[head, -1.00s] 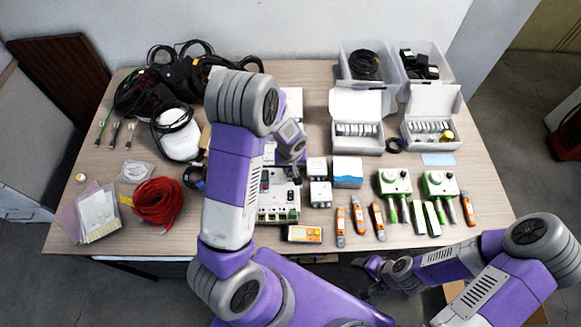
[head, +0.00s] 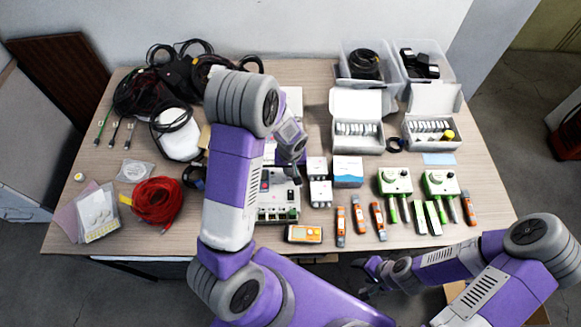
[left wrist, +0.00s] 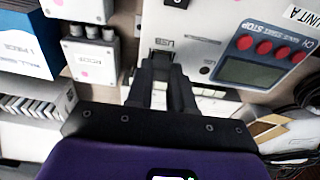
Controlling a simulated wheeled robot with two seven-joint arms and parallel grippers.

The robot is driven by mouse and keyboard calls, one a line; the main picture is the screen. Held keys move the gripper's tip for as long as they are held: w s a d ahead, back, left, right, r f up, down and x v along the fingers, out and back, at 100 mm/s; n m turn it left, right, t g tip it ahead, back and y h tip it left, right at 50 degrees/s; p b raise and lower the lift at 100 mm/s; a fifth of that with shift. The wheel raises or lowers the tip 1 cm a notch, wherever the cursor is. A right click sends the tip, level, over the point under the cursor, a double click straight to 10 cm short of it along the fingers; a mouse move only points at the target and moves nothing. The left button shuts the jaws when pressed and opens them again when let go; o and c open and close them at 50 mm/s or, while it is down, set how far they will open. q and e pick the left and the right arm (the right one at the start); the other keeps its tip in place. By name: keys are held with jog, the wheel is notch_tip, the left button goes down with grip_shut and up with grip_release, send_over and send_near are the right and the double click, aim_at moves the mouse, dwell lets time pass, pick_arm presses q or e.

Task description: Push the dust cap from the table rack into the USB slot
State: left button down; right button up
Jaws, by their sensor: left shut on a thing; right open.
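A white control unit (head: 283,208) stands in the middle of the table, partly covered by my left arm. In the left wrist view its panel (left wrist: 205,45) fills the top, with a USB label, red buttons and a grey screen. My left gripper (left wrist: 161,62) is shut with its dark fingertips at the panel, right by the USB label. The dust cap between the fingertips is mostly hidden, and so is the slot. I cannot tell how far the cap is in. My right gripper (head: 368,272) is open and empty off the table's front edge.
A small white box with connectors (left wrist: 92,50) and a blue-and-white box (left wrist: 28,40) stand beside the unit. An orange-and-white meter (head: 304,234) lies in front of it. A red cable coil (head: 157,202) lies at the left, green-handled devices (head: 395,182) at the right.

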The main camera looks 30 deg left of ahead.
pick_arm(q)
jog(key=shift+f+b, duration=0.4)
jog(key=shift+b, duration=0.15)
dwell(1.2)
jog(key=c, duration=0.9)
grip_release()
jog(key=shift+o, duration=0.3)
jog(key=shift+o, duration=0.4)
jog(key=shift+r+p, duration=2.5)
jog(key=shift+r, duration=1.05)
jog(key=shift+r, duration=0.1)
